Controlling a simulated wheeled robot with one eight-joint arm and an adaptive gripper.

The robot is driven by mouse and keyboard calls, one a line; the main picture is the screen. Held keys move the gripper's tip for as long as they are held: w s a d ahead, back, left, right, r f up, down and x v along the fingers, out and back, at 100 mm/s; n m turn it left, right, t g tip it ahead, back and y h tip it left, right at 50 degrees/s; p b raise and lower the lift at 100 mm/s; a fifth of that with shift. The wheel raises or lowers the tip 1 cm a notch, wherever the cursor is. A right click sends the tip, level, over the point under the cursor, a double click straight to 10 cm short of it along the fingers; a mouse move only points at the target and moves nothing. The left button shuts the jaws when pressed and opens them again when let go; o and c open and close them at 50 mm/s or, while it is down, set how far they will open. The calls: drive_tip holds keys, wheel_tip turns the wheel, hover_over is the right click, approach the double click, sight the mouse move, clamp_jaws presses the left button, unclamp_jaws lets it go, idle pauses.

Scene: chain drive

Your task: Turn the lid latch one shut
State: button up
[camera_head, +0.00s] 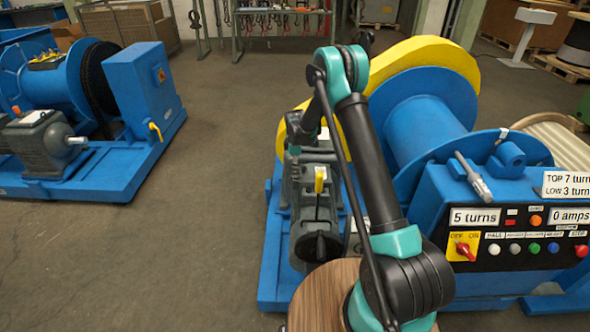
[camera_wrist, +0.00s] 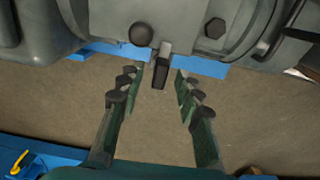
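In the wrist view, a small dark tab on a grey stem (camera_wrist: 161,72) hangs from the edge of a grey metal housing (camera_wrist: 180,25). It looks like a lid latch, but no label shows which one. My gripper (camera_wrist: 158,88) is open below the housing. Its two green fingers with dark pads stand left and right of the tab, with a gap on each side. Nothing is held. In the head view, my arm covers much of the grey motor and gear unit (camera_head: 315,215), and my fingertips cannot be made out. The yellow chain guard (camera_head: 432,55) stands behind the arm.
Round bolt heads (camera_wrist: 215,28) stick out of the housing near the tab. The blue control box (camera_head: 500,215) with switches and a "5 turns" display is at the right. Another blue winch (camera_head: 155,100) stands at the left. The floor (camera_head: 215,150) between them is clear.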

drive_tip(key=shift+r, duration=0.1)
wheel_tip(320, 180, up, 12)
idle(0.5)
